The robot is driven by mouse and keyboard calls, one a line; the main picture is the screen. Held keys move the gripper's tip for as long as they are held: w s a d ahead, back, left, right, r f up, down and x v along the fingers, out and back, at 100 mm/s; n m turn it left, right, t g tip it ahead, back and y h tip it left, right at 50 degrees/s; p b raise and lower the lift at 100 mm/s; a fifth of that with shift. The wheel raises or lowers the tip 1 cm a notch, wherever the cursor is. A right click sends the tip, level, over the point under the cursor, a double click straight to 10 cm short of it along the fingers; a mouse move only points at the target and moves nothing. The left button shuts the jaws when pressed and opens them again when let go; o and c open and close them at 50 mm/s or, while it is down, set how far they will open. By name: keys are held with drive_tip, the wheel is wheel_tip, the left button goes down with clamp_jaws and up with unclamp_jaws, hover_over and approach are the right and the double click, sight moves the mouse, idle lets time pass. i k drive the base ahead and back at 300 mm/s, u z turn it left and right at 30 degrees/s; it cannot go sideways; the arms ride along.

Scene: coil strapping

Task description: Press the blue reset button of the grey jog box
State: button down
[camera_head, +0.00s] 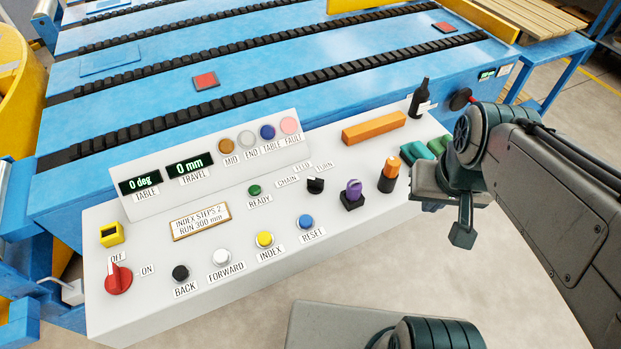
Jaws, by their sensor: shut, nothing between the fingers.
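The pale grey jog box (150,244) lies along the front of the blue machine. Its blue reset button (306,222) sits at the right end of the front button row, above the RESET label (313,235). The button is in plain view and nothing covers it. My gripper (462,236) hangs past the right end of the box, well to the right of the button. It is shut and empty, pointing down and touching nothing that I can see.
On the box, yellow INDEX (264,240), white FORWARD (222,257) and black BACK (180,273) buttons run left of reset. A purple-topped knob (353,193), an orange-and-black upright item (388,175), a dark bottle (419,98) and an orange bar (374,127) stand to its right.

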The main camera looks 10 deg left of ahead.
sight(305, 221)
drive_tip(key=u, duration=1.2)
drive_tip(key=k, duration=0.55)
drive_tip(key=u, duration=0.45)
